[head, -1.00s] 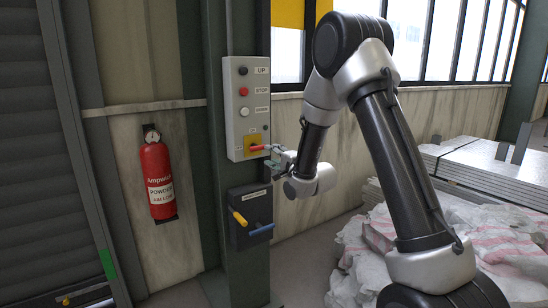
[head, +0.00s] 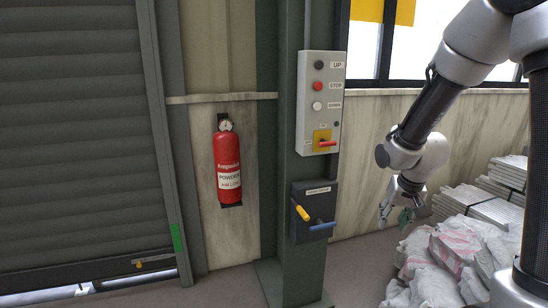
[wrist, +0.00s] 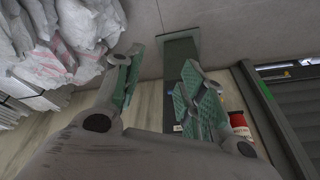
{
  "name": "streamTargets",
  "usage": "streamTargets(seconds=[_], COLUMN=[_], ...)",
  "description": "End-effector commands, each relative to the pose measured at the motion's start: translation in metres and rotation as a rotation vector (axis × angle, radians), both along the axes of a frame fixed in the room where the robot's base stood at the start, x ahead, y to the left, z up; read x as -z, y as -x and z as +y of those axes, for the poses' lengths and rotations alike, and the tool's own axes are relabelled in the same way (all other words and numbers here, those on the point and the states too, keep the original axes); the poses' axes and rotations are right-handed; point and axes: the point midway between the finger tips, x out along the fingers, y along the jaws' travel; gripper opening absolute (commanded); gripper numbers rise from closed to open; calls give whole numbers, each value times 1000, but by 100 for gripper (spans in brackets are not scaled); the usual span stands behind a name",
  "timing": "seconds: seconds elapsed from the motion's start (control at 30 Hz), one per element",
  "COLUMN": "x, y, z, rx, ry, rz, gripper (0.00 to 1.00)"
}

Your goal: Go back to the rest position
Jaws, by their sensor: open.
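My gripper (head: 397,214) hangs at the right in the head view, apart from the control box (head: 319,105) and to its right. It points downward, and nothing is between its fingers. In the wrist view my gripper (wrist: 158,72) has its two green-padded fingers spread wide. The control box is on a green column and has black, red and white buttons. Below them a red switch handle (head: 326,143) on a yellow plate points to the right.
A dark box (head: 312,212) with yellow and blue handles is on the green column (head: 290,258). A red fire extinguisher (head: 229,168) hangs at left, beside a rolling shutter (head: 75,140). White sacks (head: 440,260) and stacked panels (head: 490,200) occupy the right.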

Motion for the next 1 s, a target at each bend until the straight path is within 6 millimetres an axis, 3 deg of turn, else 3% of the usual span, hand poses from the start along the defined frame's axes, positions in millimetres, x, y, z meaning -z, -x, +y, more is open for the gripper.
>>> streamTargets(seconds=[0.03, 0.1, 0.2, 0.3, 0.4, 0.7, 1.0], x=[-21, -45, -77, -105, -127, -169, -171], y=[31, 76, 135, 182, 211, 228, 229], z=[-6, -12, -17, -20, -21, -25, -26], rx=[-51, -129, -210, -249, -237, -205, -201], ry=[26, 52, 61, 56, 49, 65, 66], rz=[52, 134, 205, 219, 164, -54, -64], gripper=[41, 41, 41, 41, 41, 41, 41])
